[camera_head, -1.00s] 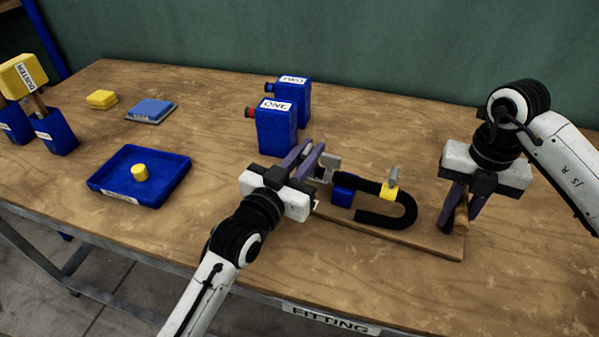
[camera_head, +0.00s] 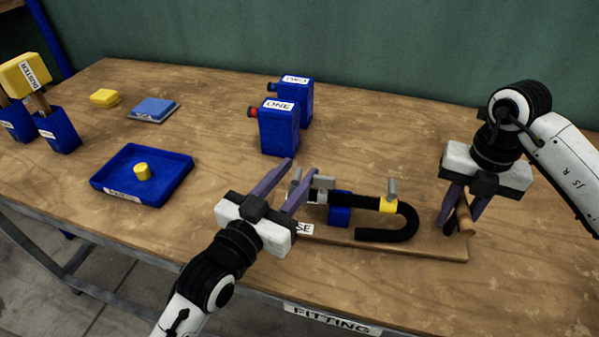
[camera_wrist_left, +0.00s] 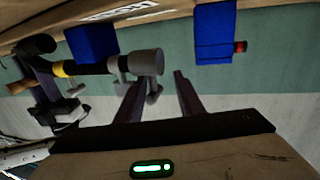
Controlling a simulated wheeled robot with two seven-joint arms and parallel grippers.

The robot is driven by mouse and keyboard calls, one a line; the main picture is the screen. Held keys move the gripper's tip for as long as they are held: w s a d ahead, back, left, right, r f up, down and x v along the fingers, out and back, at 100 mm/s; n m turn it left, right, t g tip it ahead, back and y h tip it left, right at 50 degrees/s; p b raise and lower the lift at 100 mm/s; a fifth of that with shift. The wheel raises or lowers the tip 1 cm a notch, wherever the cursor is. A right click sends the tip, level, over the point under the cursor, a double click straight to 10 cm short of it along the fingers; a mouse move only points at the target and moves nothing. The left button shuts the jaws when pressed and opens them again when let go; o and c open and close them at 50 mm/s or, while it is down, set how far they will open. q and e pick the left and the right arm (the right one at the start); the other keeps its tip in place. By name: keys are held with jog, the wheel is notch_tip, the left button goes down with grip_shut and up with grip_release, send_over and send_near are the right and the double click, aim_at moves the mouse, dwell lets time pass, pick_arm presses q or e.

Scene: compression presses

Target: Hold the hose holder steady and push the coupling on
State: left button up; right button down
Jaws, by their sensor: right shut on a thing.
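The hose holder is a wooden board (camera_head: 425,246) with a blue block (camera_head: 340,212) bearing a curved black hose (camera_head: 408,222). A grey coupling (camera_head: 324,183) is at the hose's left end; it also shows in the left wrist view (camera_wrist_left: 147,62). How deeply it sits is unclear. My left gripper (camera_head: 301,166) is open and empty just left of the coupling; its spread fingers show in the left wrist view (camera_wrist_left: 157,82). My right gripper (camera_head: 460,224) is shut on the wooden handle (camera_head: 465,217) at the board's right end.
A yellow clip (camera_head: 388,205) with a grey tab sits on the hose. Blue bottles labelled ONE (camera_head: 279,133) and TWO (camera_head: 305,101) stand behind. A blue tray (camera_head: 118,188) holding a yellow cylinder (camera_head: 142,172) lies left. Table between tray and bottles is clear.

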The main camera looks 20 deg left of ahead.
pick_arm(q)
jog(key=shift+v, duration=2.35)
jog(key=shift+o, duration=0.5)
jog(key=shift+a, duration=0.15)
